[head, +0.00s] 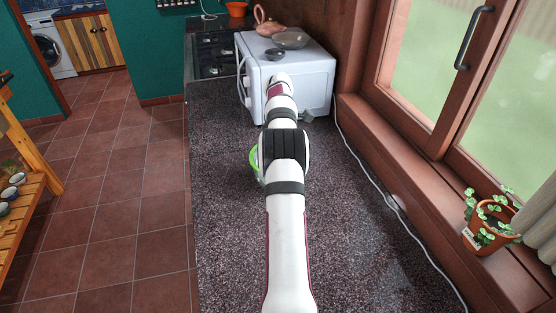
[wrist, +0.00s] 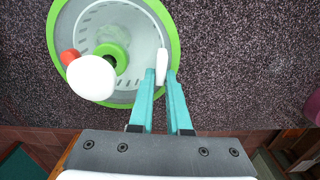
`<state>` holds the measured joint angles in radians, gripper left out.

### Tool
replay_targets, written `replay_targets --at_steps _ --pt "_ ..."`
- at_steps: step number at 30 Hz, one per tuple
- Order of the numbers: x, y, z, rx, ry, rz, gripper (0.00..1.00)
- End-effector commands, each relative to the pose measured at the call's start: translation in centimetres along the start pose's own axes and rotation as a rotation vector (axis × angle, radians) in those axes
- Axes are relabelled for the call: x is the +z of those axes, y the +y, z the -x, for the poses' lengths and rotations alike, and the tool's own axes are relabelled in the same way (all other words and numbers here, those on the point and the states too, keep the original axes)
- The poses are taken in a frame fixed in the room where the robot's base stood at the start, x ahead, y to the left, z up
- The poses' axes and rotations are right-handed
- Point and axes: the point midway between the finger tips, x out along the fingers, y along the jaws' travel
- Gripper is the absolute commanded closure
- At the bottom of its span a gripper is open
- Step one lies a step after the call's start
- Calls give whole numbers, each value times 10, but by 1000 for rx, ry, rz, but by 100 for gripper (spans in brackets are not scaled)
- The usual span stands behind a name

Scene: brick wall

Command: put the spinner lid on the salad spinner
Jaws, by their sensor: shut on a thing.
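The spinner lid (wrist: 140,75) is a round, grey see-through disc with a green rim, a green hub and a white round knob with a red part beside it, in the upper left of the wrist view. My gripper (wrist: 162,74) has its teal fingers shut on a slim white part at the lid's near right side. In the head view a bright green edge (head: 254,166) shows just left of my arm, which hides the rest. I cannot make out a separate salad spinner bowl, nor tell whether one is beneath the lid.
The speckled dark counter (head: 225,240) is mostly clear. A white microwave (head: 310,85) stands at its far end, with a bowl (head: 290,38) and a teapot (head: 267,24) on top. A cable (head: 385,195) runs along the window side, near a potted plant (head: 487,225).

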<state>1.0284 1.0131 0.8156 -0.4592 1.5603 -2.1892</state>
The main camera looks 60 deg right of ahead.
Motion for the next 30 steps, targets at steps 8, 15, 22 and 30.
replay_targets --at_steps 8,15,22,30 --pt "0 0 -2 0 0 0 100" --pt "0 0 -6 0 0 1 100" --pt "0 0 -8 1 0 0 100" --pt "0 0 -8 0 0 0 100"
